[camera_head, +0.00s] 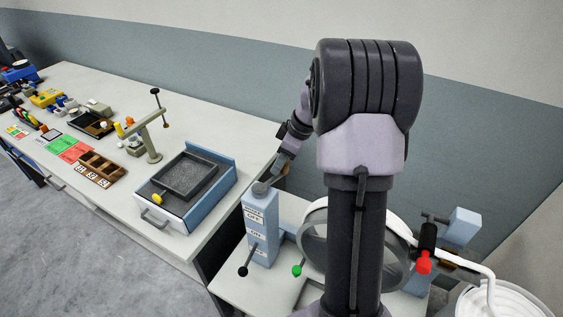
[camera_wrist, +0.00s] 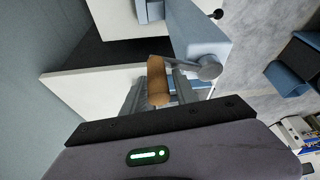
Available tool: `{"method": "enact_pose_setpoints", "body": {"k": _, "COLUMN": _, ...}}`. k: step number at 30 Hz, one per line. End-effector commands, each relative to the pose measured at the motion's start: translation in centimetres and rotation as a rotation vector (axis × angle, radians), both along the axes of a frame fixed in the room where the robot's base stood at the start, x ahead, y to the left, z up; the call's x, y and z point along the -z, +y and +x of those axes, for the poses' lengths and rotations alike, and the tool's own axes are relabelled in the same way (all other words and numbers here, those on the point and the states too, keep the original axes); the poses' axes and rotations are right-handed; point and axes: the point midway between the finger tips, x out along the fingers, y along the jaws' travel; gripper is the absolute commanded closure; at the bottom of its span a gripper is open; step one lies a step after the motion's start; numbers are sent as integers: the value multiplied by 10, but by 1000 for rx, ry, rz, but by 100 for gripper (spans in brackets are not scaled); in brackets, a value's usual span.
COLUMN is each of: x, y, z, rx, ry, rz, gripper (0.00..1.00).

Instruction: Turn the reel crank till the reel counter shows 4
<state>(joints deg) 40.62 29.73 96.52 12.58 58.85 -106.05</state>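The crank's brown wooden handle (camera_wrist: 158,82) shows in the wrist view, joined to a grey crank arm and hub (camera_wrist: 207,68) on a light blue housing. My gripper (camera_wrist: 160,93) has its grey fingers close on either side of the handle; whether they press on it is not clear. In the head view my gripper (camera_head: 283,165) is small, at the top of a light blue post (camera_head: 261,215) with white labels. The large grey reel ring (camera_head: 313,237) stands to the right, partly hidden by my arm. I can make out no counter reading.
A black-knobbed lever (camera_head: 244,270) and a green knob (camera_head: 297,270) stick out in front. A red knob (camera_head: 424,267) and a white coiled can (camera_head: 510,302) are at the right. The long white table (camera_head: 215,125) holds a blue-sided tray box (camera_head: 200,206) and small items.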

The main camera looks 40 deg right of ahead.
Motion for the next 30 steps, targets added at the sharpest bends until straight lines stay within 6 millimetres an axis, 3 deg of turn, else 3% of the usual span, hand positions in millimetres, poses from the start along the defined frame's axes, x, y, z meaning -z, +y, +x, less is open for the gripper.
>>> {"method": "enact_pose_setpoints", "body": {"k": 11, "x": -4, "y": -1, "z": -1, "rx": 1, "ry": -1, "rz": -2, "gripper": 55}}
{"method": "enact_pose_setpoints", "body": {"k": 14, "x": -23, "y": -6, "z": -7, "rx": 2, "ry": -3, "rz": -2, "gripper": 55}}
{"method": "enact_pose_setpoints", "body": {"k": 24, "x": -127, "y": -28, "z": -43, "rx": 2, "ry": -2, "rz": -3, "gripper": 55}}
{"method": "enact_pose_setpoints", "body": {"k": 30, "x": -157, "y": -34, "z": -54, "rx": 1, "ry": 0, "rz": 0, "gripper": 55}}
